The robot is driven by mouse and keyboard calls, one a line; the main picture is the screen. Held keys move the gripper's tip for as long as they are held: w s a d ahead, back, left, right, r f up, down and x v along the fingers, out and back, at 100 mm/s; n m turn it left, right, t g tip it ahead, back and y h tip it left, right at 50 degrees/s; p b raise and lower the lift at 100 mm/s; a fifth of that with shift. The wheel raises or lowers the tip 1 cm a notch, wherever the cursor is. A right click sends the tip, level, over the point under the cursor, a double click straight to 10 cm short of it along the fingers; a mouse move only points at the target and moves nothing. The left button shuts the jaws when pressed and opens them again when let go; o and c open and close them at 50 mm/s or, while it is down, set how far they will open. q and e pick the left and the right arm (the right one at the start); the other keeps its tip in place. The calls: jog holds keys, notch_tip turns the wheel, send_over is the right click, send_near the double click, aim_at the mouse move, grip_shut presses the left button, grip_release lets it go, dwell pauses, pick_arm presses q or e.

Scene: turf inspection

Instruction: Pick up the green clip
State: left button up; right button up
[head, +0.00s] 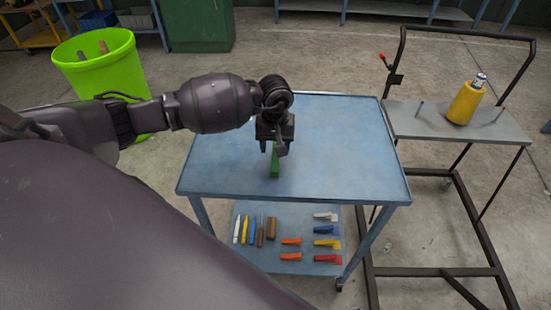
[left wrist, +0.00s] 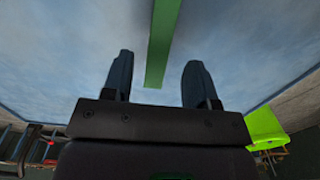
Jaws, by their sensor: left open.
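The green clip (head: 275,164) is a narrow green piece on the blue table top (head: 345,150), directly below my left gripper (head: 274,143) in the head view. In the left wrist view the clip (left wrist: 163,45) is a long green strip that runs from the top edge down to between the two fingertips. My left gripper (left wrist: 156,75) is open, with one finger on each side of the strip's lower end. I cannot tell whether the fingers touch it. The arm and gripper hide part of the clip in the head view. My right gripper is not in view.
The rest of the table top is clear. Its lower shelf (head: 240,262) holds several coloured clips and sticks (head: 253,230). A bright green bin (head: 100,70) stands at the left. A cart (head: 405,122) with a yellow bottle (head: 466,103) stands at the right.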

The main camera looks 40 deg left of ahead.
aim_at(276, 158)
pick_arm(q)
jog(key=shift+d+f, duration=0.1)
jog(key=shift+f, duration=1.65)
jog(key=shift+c, duration=0.3)
jog(key=c, duration=0.8)
